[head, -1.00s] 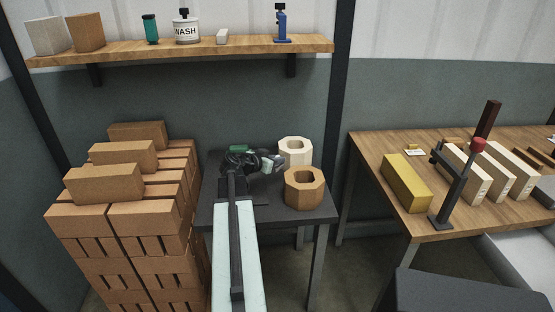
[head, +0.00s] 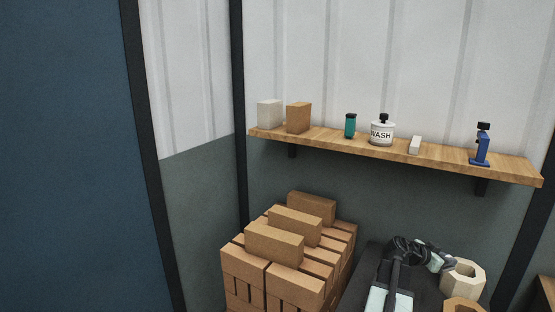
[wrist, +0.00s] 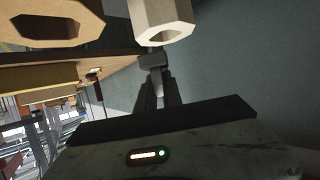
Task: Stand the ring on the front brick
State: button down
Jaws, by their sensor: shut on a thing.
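My gripper (wrist: 155,82) shows in the wrist view with its fingers closed on a small grey piece (wrist: 153,62). I cannot make out whether this piece is ring-shaped. In the head view my gripper (head: 440,260) is over the dark table, just left of a cream eight-sided ring-like block (head: 475,279). Three loose bricks lie in a stepped row on the brick stack at the left. The front brick (head: 273,243) is nearest me, the middle brick (head: 295,226) is behind it, and the back brick (head: 312,208) is farthest. Their tops are bare.
An orange eight-sided block (head: 463,305) is cut off at the bottom of the head view. The brick stack (head: 292,288) stands left of the dark table (head: 355,290). A wooden shelf (head: 400,155) with bottles and blocks hangs above. A dark post stands at the right.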

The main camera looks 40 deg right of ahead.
aim_at(449, 256)
notch_tip(449, 256, down, 7)
jog(key=b, duration=0.5)
notch_tip(449, 256, up, 14)
jog(key=p, duration=1.3)
jog(key=shift+r+p, duration=0.15)
jog(key=shift+p, duration=0.25)
jog(key=shift+f, duration=0.2)
jog(key=shift+s, duration=0.1)
